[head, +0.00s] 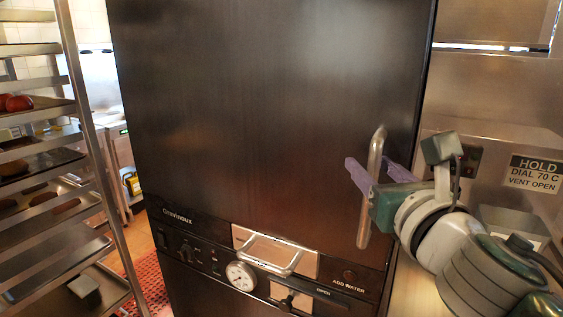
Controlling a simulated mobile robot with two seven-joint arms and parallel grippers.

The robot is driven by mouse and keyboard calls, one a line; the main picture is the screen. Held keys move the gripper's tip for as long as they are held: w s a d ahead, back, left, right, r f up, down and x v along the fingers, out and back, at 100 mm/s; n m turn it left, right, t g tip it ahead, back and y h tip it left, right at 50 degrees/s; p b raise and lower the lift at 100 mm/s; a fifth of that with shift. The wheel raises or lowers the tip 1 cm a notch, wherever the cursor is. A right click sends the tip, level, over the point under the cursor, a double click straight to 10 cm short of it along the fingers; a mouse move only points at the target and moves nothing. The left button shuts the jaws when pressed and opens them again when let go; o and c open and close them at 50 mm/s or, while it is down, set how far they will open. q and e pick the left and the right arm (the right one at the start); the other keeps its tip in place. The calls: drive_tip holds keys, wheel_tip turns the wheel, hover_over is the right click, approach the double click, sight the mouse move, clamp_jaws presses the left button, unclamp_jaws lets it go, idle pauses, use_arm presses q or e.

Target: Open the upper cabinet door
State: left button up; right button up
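The upper cabinet door (270,100) is a large dark panel filling the middle of the head view, and it looks closed. Its metal bar handle (376,150) stands nearly upright near the door's right edge. My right gripper (372,166) is at this handle, coming in from the right. Its two purple fingers are apart, one on each side of the bar, with a gap visible on the right side. Contact with the bar cannot be told. The green gripper body hides part of the door behind it. My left gripper is not in view.
Below the door is a control panel with a dial gauge (241,276) and a metal pull handle (268,252). A tray rack (88,130) stands close on the left. A steel wall with a "HOLD" sign (534,173) is on the right.

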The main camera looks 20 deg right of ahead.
clamp_jaws()
idle(1.3)
